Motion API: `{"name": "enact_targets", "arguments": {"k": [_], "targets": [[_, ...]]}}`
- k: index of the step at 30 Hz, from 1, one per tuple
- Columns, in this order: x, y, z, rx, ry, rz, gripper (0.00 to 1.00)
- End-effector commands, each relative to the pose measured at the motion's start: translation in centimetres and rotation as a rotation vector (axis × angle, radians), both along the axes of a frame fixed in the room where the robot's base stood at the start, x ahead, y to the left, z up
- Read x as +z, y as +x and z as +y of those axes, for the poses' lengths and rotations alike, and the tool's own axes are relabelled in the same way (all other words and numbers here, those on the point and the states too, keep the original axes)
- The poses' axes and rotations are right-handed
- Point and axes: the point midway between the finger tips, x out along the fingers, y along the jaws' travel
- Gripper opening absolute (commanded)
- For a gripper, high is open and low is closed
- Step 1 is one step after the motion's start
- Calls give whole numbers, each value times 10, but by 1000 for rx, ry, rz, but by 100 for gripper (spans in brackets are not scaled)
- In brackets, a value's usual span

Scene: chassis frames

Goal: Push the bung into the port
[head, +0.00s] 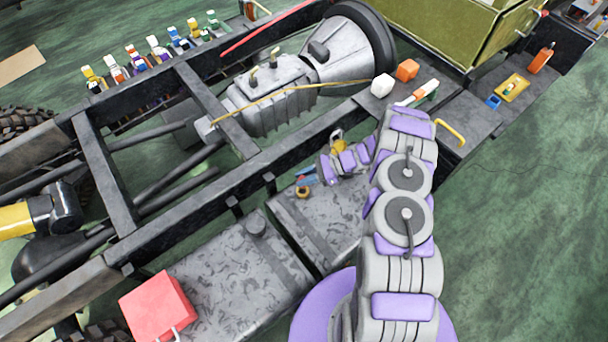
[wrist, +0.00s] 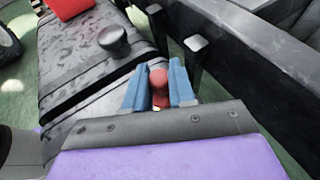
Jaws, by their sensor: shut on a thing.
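My gripper (head: 306,180) is low over the right-hand grey tank beside the chassis rail. In the wrist view its two blue fingers (wrist: 159,88) are shut on a red, round-topped bung (wrist: 158,77). A bit of yellow shows below the bung between the fingers. In the head view a small brassy round piece (head: 303,191) shows at the fingertips, on or just above the tank top; I cannot tell whether it is the port. The bung's lower end is hidden, so I cannot tell whether it touches the port.
The left grey tank (head: 228,285) has a dark round cap (head: 256,223) and a red box (head: 157,305) at its near end. A dark frame rail (head: 235,192) with upright brackets runs close behind the gripper. A white block (head: 382,85) and an orange block (head: 407,70) stand farther back.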

Motion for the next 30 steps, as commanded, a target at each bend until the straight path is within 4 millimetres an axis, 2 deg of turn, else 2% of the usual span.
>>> {"name": "enact_targets", "arguments": {"k": [3,10,30], "targets": [[-13,0,0,1,0,0,0],[-26,1,0,1,-1,-2,0],[-28,0,0,6,-1,-2,0]]}}
